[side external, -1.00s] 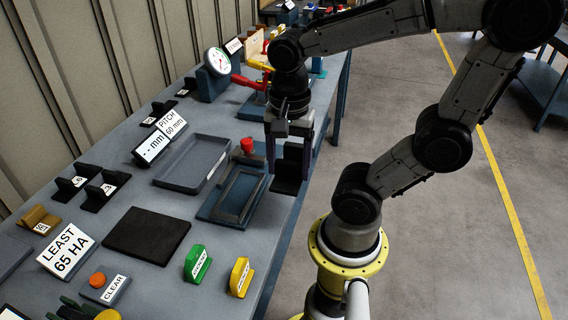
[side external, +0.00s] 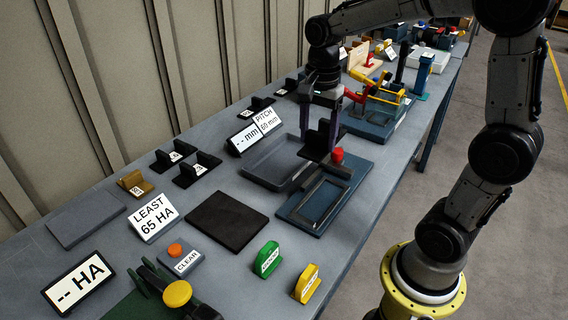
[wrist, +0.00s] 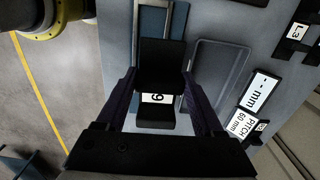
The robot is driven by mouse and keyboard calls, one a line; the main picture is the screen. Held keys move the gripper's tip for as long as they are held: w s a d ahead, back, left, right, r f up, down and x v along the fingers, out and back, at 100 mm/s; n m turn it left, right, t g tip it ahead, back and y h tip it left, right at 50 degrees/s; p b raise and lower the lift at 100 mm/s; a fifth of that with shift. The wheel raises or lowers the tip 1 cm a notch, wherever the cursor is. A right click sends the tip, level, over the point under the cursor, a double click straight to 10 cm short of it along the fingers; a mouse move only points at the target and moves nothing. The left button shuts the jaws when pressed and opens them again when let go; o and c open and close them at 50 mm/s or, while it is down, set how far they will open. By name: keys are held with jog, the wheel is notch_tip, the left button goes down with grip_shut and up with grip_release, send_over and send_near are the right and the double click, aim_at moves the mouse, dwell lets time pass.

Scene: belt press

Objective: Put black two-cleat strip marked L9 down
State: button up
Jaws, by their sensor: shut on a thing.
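My gripper (side external: 320,135) is shut on the black two-cleat strip (side external: 318,150) and points down. In the wrist view the strip (wrist: 162,65) sits between both fingers, with dark cleats and a white label partly readable as a 9. In the side view the strip appears beside the red knob (side external: 337,155), near the far right end of the shallow grey tray (side external: 262,178). In the wrist view it overlaps part of the blue plate fixture (wrist: 150,20), and the tray (wrist: 220,75) lies to its right. Its height above the bench cannot be told.
Other black cleated strips (side external: 197,170) stand on the bench's left. A black mat (side external: 228,221), green block (side external: 267,258), yellow block (side external: 307,283) and clear button (side external: 175,250) are nearer the camera. A red-handled press (side external: 375,110) stands behind the gripper. The grey tray looks empty.

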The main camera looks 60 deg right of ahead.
jog(key=w+d+f, duration=0.1)
jog(key=w+f, duration=0.1)
jog(key=shift+w+d+f, duration=0.1)
jog(key=shift+d+f, duration=0.3)
jog(key=w+d+f, duration=0.2)
jog(key=w+f, duration=0.2)
jog(key=w, duration=0.4)
send_over(277, 169)
notch_tip(277, 169, down, 5)
jog(key=shift+s+f, duration=0.1)
jog(key=shift+w+f, duration=0.2)
jog(key=shift+f, duration=1.55)
jog(key=shift+f, duration=0.15)
jog(key=o, duration=1.5)
jog(key=shift+c, duration=0.2)
